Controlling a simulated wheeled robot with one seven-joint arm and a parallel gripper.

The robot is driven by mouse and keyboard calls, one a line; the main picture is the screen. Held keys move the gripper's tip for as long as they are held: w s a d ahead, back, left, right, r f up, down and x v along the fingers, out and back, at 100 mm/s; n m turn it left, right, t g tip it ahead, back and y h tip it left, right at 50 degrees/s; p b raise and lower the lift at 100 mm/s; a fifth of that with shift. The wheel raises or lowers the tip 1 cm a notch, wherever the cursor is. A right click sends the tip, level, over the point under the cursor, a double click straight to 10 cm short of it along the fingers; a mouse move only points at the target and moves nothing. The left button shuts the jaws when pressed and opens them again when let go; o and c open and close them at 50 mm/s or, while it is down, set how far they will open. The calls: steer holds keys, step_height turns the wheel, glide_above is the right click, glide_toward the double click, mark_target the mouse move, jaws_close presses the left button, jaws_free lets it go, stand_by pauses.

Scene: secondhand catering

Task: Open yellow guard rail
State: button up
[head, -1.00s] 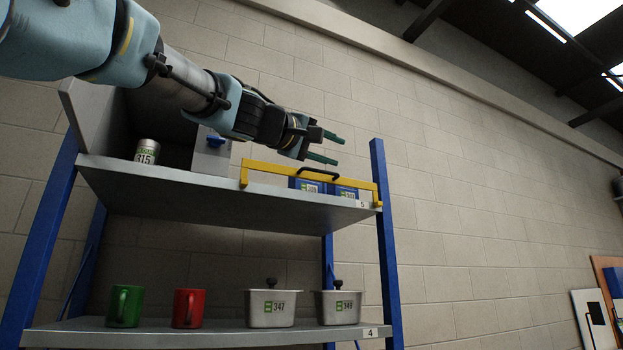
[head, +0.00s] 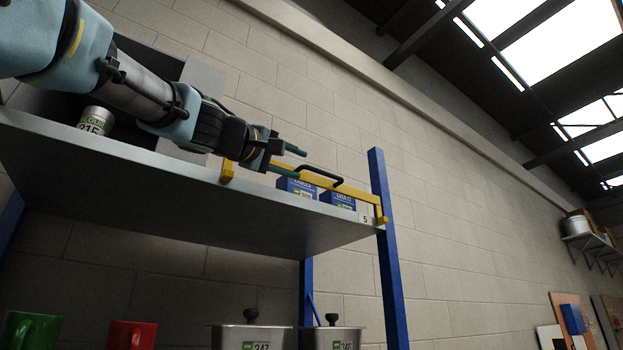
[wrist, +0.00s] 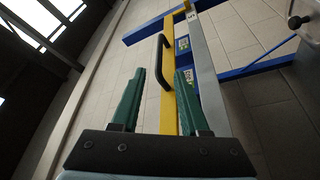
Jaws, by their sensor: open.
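The yellow guard rail (head: 352,190) runs along the front edge of the upper shelf at its right part, with a black handle (head: 320,176) on its top. It is upright in front of two blue boxes. My gripper (head: 290,160) is open and empty, level with the rail and at its left, apart from the handle as far as I can tell. In the wrist view the green fingers (wrist: 157,98) point along the yellow rail (wrist: 168,115), and the black handle (wrist: 162,62) lies ahead, beyond the fingertips.
The blue boxes (head: 296,187) stand behind the rail on the grey shelf (head: 190,205). A labelled can (head: 95,121) stands at the left. A blue post (head: 388,240) rises at the right shelf end. Mugs and lidded metal pots (head: 252,338) stand below. The right side is free.

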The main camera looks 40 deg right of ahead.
mark_target(317, 171)
steer(key=p+x, duration=0.5)
steer(key=x, duration=0.4)
steer(key=shift+w+d+r, duration=0.1)
steer(key=shift+d+r, duration=0.05)
steer(key=shift+d, duration=0.05)
steer(key=shift+w+d, duration=0.1)
steer(key=shift+d, duration=0.35)
jaws_close()
stand_by(0.7)
